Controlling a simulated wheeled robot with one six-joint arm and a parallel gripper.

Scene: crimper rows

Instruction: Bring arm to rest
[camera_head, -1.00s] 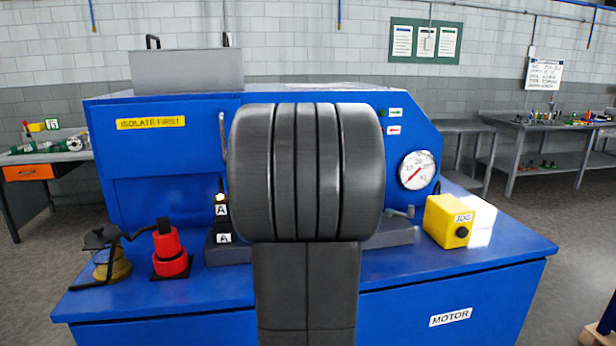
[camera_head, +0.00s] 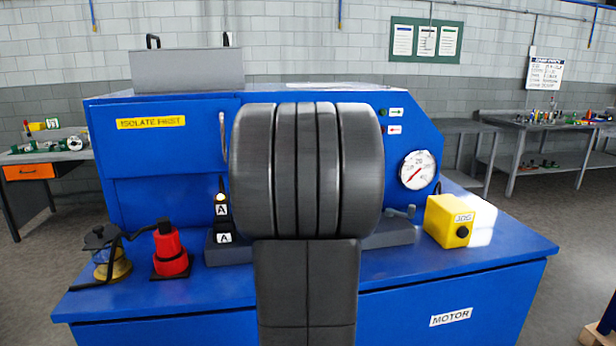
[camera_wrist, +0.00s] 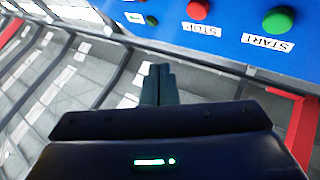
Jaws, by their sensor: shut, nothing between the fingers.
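My gripper (camera_wrist: 158,85) shows in the wrist view, its two fingers together and nothing between them. Beyond the fingertips, toward the top of that view, is a blue panel (camera_wrist: 228,45) with a red STOP button (camera_wrist: 198,9) and a green START button (camera_wrist: 279,20). The fingers are apart from both buttons in the picture. In the head view my folded arm blocks the middle of the blue machine (camera_head: 160,170), and my gripper is hidden there.
A gauge (camera_head: 417,170) is on the machine's right. Grey tables (camera_head: 540,125) stand at the back right.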

